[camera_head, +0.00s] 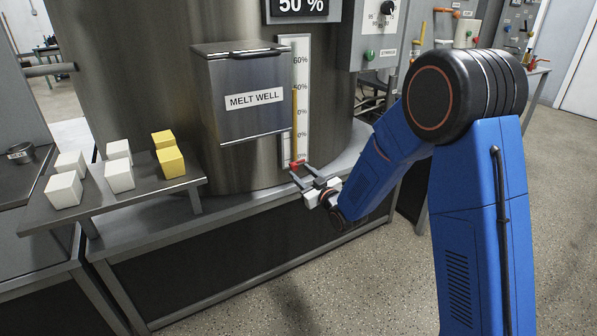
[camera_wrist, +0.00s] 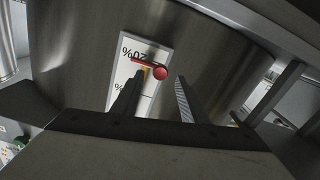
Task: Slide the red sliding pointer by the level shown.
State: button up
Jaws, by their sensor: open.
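The red sliding pointer (camera_head: 297,163) sits near the bottom of the white percentage scale (camera_head: 302,75), below a yellow vertical strip (camera_head: 295,120). My gripper (camera_head: 304,179) is open at the pointer, close to the scale's lower end. In the wrist view the pointer's red round knob (camera_wrist: 160,72) shows between and just beyond the two open fingers (camera_wrist: 158,95). I cannot tell whether a finger touches it. The display (camera_head: 300,6) above reads 50 %, and its top is cut off.
The box marked MELT WELL (camera_head: 245,95) stands left of the scale. A grey shelf (camera_head: 120,200) at the left bears several white and yellow cubes. A control panel (camera_head: 380,35) with a dial and green button is at the upper right. The floor at the right is clear.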

jog(key=shift+x, duration=1.35)
grip_shut()
notch_tip(320, 180, up, 31)
jog(key=shift+r, duration=0.25)
grip_release()
jog(key=shift+s+d, duration=0.1)
jog(key=v, duration=1.7)
